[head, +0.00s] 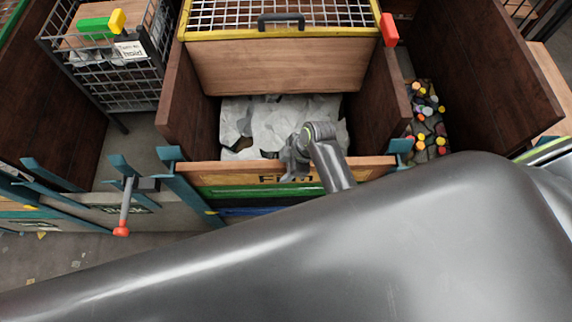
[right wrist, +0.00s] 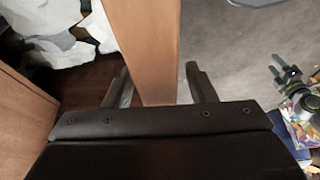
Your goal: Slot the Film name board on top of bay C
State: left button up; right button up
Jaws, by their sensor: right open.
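The Film name board (head: 225,168) is a light wooden plank lying across the front of the middle bay, above a green board and a blue board. Its dark lettering is partly covered by my right arm. Its ends meet teal posts at both sides. My right gripper (head: 294,160) is at the board's top edge. In the right wrist view the open right gripper (right wrist: 158,68) has its fingers on either side of the wooden board (right wrist: 146,40), with a clear gap to the right finger. I cannot read a bay letter. My left gripper is out of view.
The middle bay holds crumpled white sheets (head: 265,115) under a wooden box with a wire-mesh top (head: 275,65). A wire cage (head: 120,80) stands left. Small coloured items (head: 428,120) lie in the right bay. A red-tipped lever (head: 124,210) sticks out at the left front.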

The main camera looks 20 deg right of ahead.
jog(key=v, duration=1.7)
jog(key=shift+r, duration=0.2)
jog(key=shift+s, duration=0.1)
jog(key=s+d+f+m+t+h, duration=0.2)
jog(key=s+d+m+h, duration=0.4)
jog(key=s+d+m, duration=0.8)
notch_tip(320, 180, down, 27)
jog(key=s+m+b, duration=0.1)
jog(key=s+b, duration=0.1)
jog(key=s+a+f+g+b, duration=0.1)
jog(key=s+f+g+b, duration=0.1)
jog(key=s+f, duration=1.2)
notch_tip(320, 180, down, 3)
jog(key=shift+s+a+f+y, duration=0.1)
jog(key=shift+s+a+y, duration=0.2)
jog(key=shift+s+a, duration=0.1)
